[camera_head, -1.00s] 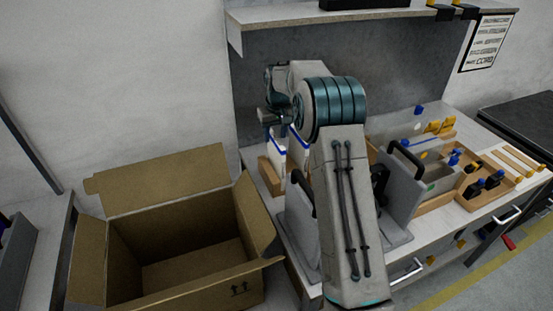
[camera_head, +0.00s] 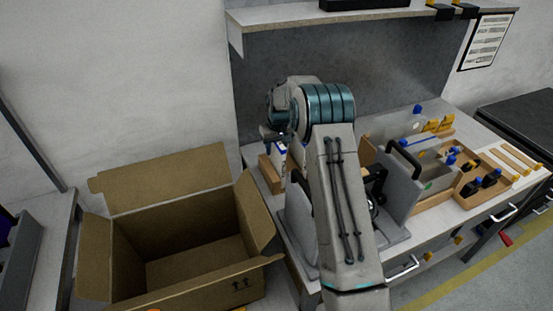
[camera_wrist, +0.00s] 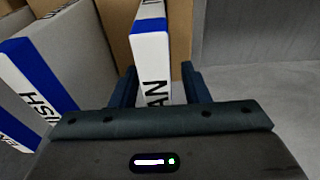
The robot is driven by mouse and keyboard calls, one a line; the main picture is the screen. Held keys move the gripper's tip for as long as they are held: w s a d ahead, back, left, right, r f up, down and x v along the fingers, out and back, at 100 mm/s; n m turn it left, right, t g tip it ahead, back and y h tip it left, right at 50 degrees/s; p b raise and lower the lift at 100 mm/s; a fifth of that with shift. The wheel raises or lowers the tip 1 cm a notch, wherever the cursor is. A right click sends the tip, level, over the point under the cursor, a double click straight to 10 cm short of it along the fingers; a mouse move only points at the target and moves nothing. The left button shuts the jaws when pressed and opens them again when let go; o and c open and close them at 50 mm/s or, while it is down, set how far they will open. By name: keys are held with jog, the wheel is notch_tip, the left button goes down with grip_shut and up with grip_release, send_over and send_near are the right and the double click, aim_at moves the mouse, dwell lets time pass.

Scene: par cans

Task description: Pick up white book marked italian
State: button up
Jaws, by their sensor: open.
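In the wrist view, a white book (camera_wrist: 151,62) with a blue band stands upright between the fingers of my gripper (camera_wrist: 158,72). Its spine shows black letters ending in "AN"; the rest is hidden by my gripper. My gripper is open, with one finger on each side of the book. I cannot tell whether either finger touches it. To the left, another white book (camera_wrist: 32,82) with a blue band reads "ISH". In the head view, my arm hides the gripper and most of the books; a small white and blue part (camera_head: 280,150) shows beside the arm.
A brown divider (camera_wrist: 118,42) stands behind the books. An open, empty-looking cardboard box (camera_head: 190,245) stands left of the workbench. A grey panel with a black handle (camera_head: 402,185) and wooden trays (camera_head: 480,185) are right of my arm. A shelf (camera_head: 370,18) hangs above.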

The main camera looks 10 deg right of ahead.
jog(key=shift+f+b, duration=0.25)
jog(key=shift+b, duration=0.05)
dwell(0.4)
grip_shut()
